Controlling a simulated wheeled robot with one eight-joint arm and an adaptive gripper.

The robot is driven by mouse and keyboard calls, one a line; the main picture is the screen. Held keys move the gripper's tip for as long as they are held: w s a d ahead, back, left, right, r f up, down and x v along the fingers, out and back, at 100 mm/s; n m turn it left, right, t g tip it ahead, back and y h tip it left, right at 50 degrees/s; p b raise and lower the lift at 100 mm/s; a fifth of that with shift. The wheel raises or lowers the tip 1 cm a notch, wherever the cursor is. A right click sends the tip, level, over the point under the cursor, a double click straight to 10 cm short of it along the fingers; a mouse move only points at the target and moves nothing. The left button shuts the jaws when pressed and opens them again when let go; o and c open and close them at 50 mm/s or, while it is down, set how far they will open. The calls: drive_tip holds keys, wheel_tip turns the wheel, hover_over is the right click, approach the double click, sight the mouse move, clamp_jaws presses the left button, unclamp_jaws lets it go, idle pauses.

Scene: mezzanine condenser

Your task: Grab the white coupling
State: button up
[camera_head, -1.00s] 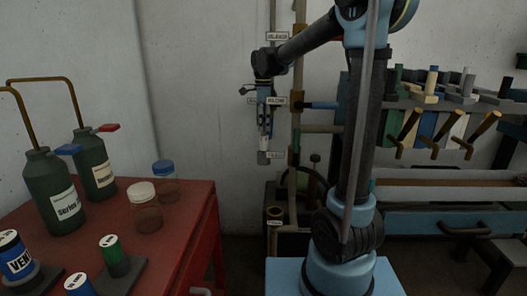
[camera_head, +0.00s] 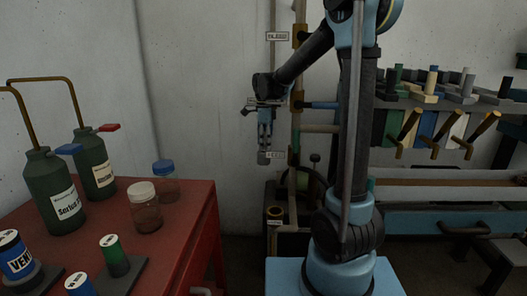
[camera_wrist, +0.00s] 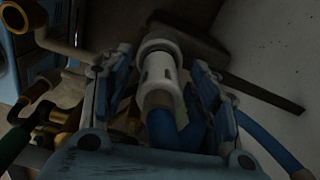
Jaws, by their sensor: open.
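The white coupling (camera_wrist: 160,72) is a short pale cylinder with a collar at its far end, in the upper middle of the wrist view. A tan band and a blue part lie at its near end. My gripper (camera_wrist: 160,62) is open, with one finger on each side of the coupling. Gaps show between the coupling and both fingers in this view. In the head view my gripper (camera_head: 264,150) hangs pointing down by the wall pipes. There the coupling is too small to tell apart from the fingertips.
A vertical pipe (camera_head: 298,75) with brass fittings and side branches stands just right of my gripper. A blue hose (camera_wrist: 262,142) and brass fittings (camera_wrist: 58,115) flank it in the wrist view. A red table (camera_head: 190,225) with bottles and jars is at left. The wall left of my gripper is clear.

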clamp_jaws()
drive_tip(key=shift+r, duration=0.1)
